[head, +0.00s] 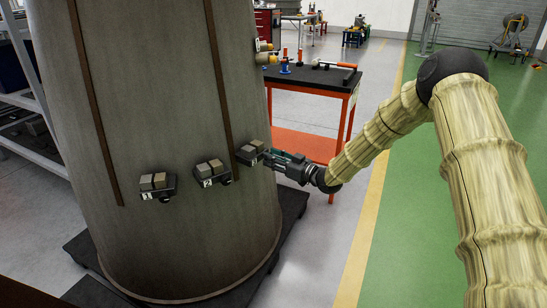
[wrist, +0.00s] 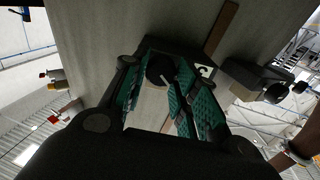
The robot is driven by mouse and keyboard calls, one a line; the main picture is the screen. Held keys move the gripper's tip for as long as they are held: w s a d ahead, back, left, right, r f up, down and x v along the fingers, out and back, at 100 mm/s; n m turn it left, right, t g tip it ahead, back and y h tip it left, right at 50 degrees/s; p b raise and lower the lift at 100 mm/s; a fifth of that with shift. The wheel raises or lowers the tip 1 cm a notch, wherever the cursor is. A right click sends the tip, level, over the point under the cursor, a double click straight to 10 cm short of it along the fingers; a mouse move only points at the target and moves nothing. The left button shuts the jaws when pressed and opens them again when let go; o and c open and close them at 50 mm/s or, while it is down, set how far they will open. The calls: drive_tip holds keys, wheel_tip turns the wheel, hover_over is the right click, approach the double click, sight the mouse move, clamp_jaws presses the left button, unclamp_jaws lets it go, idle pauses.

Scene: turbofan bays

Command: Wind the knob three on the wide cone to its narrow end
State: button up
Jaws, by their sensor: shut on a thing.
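The wide cone (head: 160,90) is a large grey body that broadens toward its foot; its upper end is out of view. A row of small dark units with tan blocks sits low on it: one at left (head: 156,185), one marked 2 (head: 212,172), and a right-hand one (head: 250,153), apparently knob three, whose mark I cannot read surely. My gripper (head: 272,157) is at the right-hand unit, shut on its knob. In the wrist view the dark round knob (wrist: 159,69) lies between the teal-padded fingers of my gripper (wrist: 172,82), which partly hide it.
Brown strips (head: 219,75) run up the cone. It stands on a dark base (head: 290,215). An orange workbench (head: 318,80) with tools is close behind my gripper. Small yellow-ended fittings (head: 264,47) project from the cone's right side.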

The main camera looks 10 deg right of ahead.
drive_tip(key=m+p, duration=0.2)
drive_tip(key=m, duration=0.7)
drive_tip(key=m+p, duration=0.1)
drive_tip(key=m, duration=0.8)
drive_tip(key=m+p, duration=0.2)
drive_tip(key=m, duration=0.7)
drive_tip(key=shift+w+d+f+m+p, duration=0.1)
drive_tip(key=shift+d+f+m+p, duration=0.1)
drive_tip(key=shift+f+m+p, duration=0.15)
drive_tip(key=o, duration=1)
drive_tip(key=shift+a, duration=0.1)
